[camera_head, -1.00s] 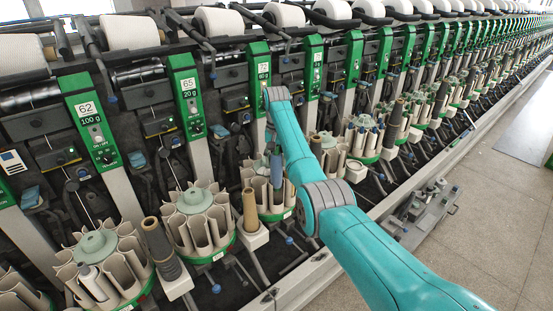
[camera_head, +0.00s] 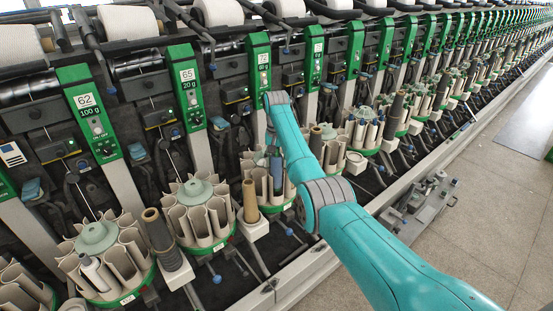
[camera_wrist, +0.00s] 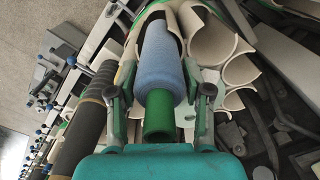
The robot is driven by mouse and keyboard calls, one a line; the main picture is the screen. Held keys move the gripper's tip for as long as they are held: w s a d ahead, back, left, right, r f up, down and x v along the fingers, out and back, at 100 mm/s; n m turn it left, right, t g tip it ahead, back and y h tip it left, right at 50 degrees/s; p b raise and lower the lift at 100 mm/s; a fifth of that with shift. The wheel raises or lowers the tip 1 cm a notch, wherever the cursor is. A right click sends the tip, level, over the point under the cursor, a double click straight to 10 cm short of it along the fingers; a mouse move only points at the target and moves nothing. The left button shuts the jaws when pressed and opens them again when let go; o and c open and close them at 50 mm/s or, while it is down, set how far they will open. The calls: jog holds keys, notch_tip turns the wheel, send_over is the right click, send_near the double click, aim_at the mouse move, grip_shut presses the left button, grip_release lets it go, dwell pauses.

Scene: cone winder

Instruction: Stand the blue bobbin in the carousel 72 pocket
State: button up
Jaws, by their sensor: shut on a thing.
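The blue bobbin (camera_wrist: 162,65) has a green tube end (camera_wrist: 158,117) that points toward my wrist. My gripper (camera_wrist: 163,90) is shut on it, one finger on each side. The bobbin's far end is at the mouth of a beige pocket of the carousel (camera_wrist: 208,38); how deep it sits cannot be told. In the head view the bobbin (camera_head: 276,166) shows as a small blue patch at carousel 72 (camera_head: 250,170), under the green panel marked 72 (camera_head: 262,66).
A dark bobbin (camera_wrist: 88,115) on a peg is close to the left finger in the wrist view. A brown tube (camera_head: 250,201) stands left of carousel 72. The carousel below panel 65 (camera_head: 196,212) is nearby. Open floor (camera_head: 470,220) lies to the right.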

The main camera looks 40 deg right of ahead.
jog(key=shift+f, duration=0.1)
jog(key=shift+f, duration=1.35)
jog(key=o, duration=1.1)
notch_tip(320, 180, up, 12)
jog(key=shift+r, duration=0.1)
